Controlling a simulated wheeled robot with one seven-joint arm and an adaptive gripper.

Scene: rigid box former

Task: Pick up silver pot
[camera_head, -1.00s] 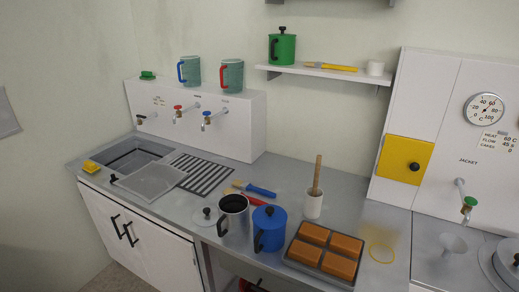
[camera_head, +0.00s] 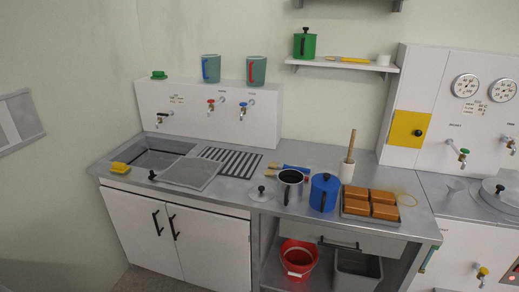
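My gripper is not in view.
A tray of orange-brown blocks (camera_head: 369,204) sits right of the blue pot. A mortar with a wooden pestle (camera_head: 347,170) and brushes (camera_head: 292,168) lie behind. A sink (camera_head: 152,158) is at left. A red bucket (camera_head: 298,257) and grey bin (camera_head: 357,270) are below.

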